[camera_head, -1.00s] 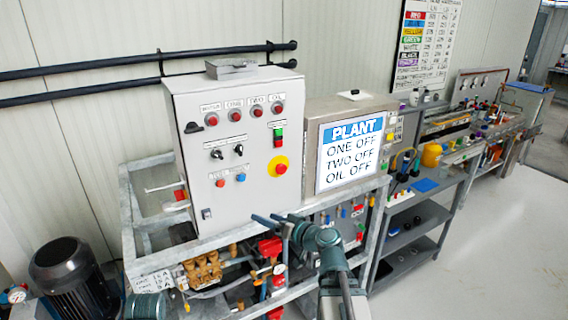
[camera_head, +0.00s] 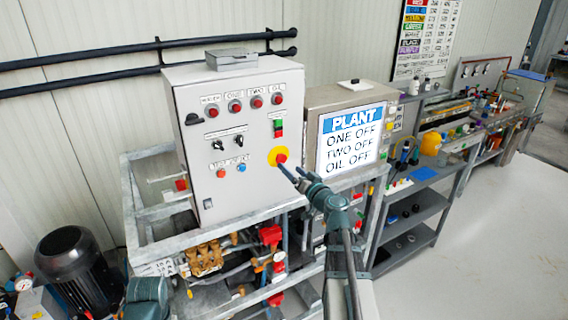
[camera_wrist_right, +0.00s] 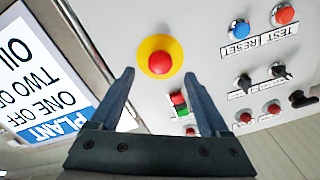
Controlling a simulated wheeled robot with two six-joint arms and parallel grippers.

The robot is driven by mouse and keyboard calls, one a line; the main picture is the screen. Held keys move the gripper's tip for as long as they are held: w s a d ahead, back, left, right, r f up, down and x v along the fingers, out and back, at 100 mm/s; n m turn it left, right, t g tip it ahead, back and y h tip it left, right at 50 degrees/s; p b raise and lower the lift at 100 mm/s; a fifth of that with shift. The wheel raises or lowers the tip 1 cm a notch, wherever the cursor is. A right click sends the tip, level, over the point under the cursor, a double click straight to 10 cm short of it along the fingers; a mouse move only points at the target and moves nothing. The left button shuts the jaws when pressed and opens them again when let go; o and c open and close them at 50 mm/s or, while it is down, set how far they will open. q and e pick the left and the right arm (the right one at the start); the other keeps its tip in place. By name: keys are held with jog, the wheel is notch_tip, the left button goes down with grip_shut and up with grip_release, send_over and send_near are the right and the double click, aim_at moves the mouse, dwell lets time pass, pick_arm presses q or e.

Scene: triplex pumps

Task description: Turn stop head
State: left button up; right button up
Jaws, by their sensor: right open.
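The stop head is a red mushroom button (camera_head: 281,158) on a yellow round plate, low on the right side of the grey control panel (camera_head: 225,185). It also shows in the right wrist view (camera_wrist_right: 159,62), ahead of the fingers and roughly centred between them. My right gripper (camera_head: 292,170) is open and empty, its fingertips just below and right of the stop head in the head view. In the right wrist view the open fingers (camera_wrist_right: 160,88) point at the panel, apart from the button. Of my left arm only a part shows at the bottom left; its gripper is not seen.
Green and red buttons (camera_wrist_right: 179,104) sit near the stop head. Blue and red buttons (camera_head: 241,168), black switches and red lamps share the panel. A PLANT display (camera_head: 350,138) stands to the right. Pipework and a metal frame lie below. Floor at the right is free.

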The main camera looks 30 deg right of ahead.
aim_at(283, 161)
jog(key=shift+w, duration=2.8)
